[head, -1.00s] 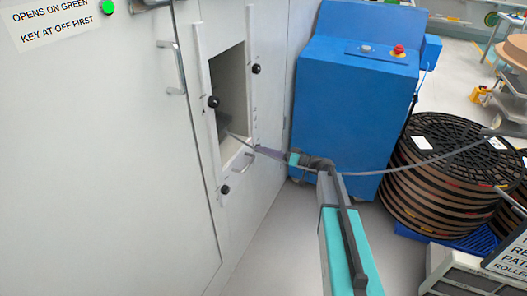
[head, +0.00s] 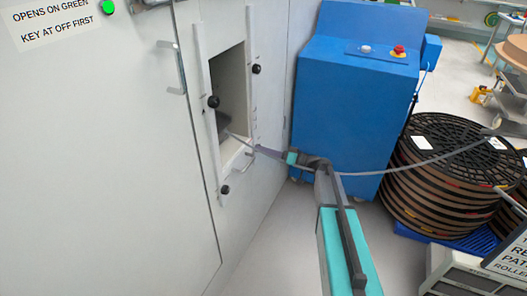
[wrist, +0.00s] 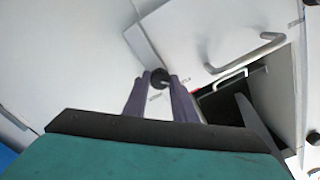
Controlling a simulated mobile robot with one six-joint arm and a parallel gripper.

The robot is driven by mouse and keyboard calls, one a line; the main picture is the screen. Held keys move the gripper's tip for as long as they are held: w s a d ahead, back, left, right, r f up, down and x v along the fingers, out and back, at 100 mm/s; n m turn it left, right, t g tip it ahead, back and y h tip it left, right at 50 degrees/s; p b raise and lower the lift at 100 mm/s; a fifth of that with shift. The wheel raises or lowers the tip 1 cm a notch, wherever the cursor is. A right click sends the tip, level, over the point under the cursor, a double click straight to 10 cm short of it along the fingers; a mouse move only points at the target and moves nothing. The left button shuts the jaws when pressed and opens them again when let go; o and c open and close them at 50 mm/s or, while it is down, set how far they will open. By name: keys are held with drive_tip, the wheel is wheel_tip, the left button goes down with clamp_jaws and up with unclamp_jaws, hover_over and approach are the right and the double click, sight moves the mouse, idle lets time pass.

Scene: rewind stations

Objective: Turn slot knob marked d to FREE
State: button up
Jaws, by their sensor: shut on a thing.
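In the wrist view a round black knob (wrist: 160,77) sits between the tips of my gripper (wrist: 160,84), which is shut on it. In the head view my gripper (head: 256,149) is at the right rail of the slot in the pale wall, low down. The gripped knob is hidden there. Three other black knobs show in the head view: one at the upper right (head: 256,69), one on the left rail (head: 213,102) and one at the lower left (head: 225,190). The letters and marks beside the knobs are too small to read.
The slot opening (head: 232,85) has a dark grey piece inside. A door handle (head: 173,68) stands out at the left. A blue cabinet (head: 340,110) with a red button is right of the slot. A stack of reels (head: 440,175) stands farther right. Floor in front is clear.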

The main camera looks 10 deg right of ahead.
drive_tip(key=shift+d+m+p, duration=0.15)
drive_tip(key=shift+m+p, duration=2.25)
drive_tip(key=shift+m, duration=6.5)
drive_tip(key=o, duration=1)
drive_tip(key=shift+o, duration=0.2)
drive_tip(key=v, duration=1.3)
drive_tip(key=shift+s+d, duration=0.25)
drive_tip(key=shift+d, duration=0.05)
